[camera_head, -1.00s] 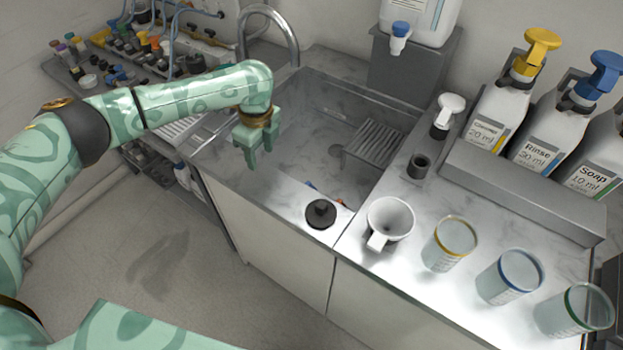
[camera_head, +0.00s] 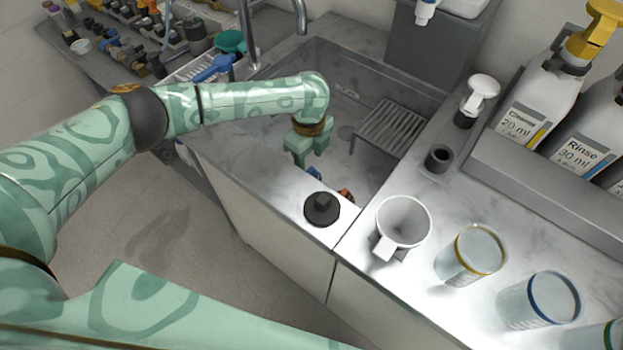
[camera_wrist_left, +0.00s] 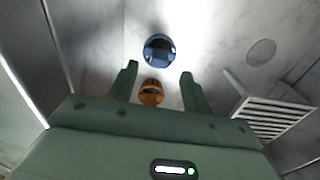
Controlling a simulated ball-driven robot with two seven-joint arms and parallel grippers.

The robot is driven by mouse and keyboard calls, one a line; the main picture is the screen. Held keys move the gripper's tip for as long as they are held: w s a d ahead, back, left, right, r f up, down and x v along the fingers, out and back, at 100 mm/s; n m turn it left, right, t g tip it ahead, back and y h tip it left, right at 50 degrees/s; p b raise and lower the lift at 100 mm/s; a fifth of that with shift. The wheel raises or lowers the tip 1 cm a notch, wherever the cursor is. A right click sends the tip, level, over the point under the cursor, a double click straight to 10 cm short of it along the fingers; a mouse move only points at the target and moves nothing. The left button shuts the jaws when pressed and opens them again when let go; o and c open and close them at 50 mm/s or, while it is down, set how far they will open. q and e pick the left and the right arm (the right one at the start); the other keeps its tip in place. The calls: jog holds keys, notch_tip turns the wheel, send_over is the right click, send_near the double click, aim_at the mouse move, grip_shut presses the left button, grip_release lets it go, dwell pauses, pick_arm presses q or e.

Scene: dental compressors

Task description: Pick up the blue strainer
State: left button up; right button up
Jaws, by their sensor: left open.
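A small round blue object, which looks like the blue strainer (camera_wrist_left: 159,48), lies in the sink and shows whole in the left wrist view, just past my fingertips. In the head view only a bit of the blue strainer (camera_head: 315,173) shows below my gripper, near the sink's front wall. An orange strainer-like piece (camera_wrist_left: 151,92) lies close to it and appears between my fingers; it also shows in the head view (camera_head: 346,195). My left gripper (camera_head: 309,158) is open and empty, pointing down over the sink; it also shows in the left wrist view (camera_wrist_left: 159,72). My right gripper is out of view.
The sink (camera_head: 366,179) holds a grey slatted rack (camera_head: 388,127). A black knobbed piece (camera_head: 321,209) sits on the front rim. A white handled cup (camera_head: 403,222) and clear cups stand on the right counter. The faucet (camera_head: 247,30) rises behind my arm.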

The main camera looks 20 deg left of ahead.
aim_at(311, 170)
pick_arm(q)
jog(key=f+b, duration=0.2)
jog(key=f, duration=0.3)
jog(key=shift+d+f+b, duration=0.15)
jog(key=shift+d+b, duration=0.05)
jog(key=shift+b, duration=0.15)
jog(key=shift+c, duration=0.6)
jog(key=c, duration=0.9)
jog(key=shift+r, duration=0.2)
jog(key=shift+c, duration=0.2)
